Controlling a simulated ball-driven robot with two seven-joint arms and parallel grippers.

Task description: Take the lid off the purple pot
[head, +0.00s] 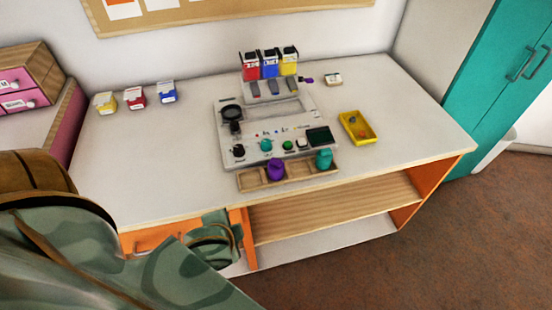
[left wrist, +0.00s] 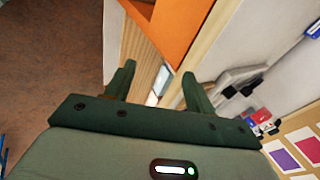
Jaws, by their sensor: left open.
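The purple pot (head: 276,169) stands upright in a shallow wooden tray (head: 252,181) along the front of the grey console, in the head view. Its top looks closed, but I cannot make out the seam of a lid. A teal pot (head: 323,159) stands to its right in the same tray. My left gripper (left wrist: 160,82) is open and empty in the left wrist view, near the orange and wooden front of the table. In the head view my left arm fills the lower left, apart from the pots. My right gripper is not in view.
The grey console (head: 226,150) sits mid-table, with red, blue and yellow containers behind it. A yellow tray (head: 372,135) with small pieces lies to its right. Small yellow, red and blue boxes (head: 136,98) stand at the back left. The table's left part is clear.

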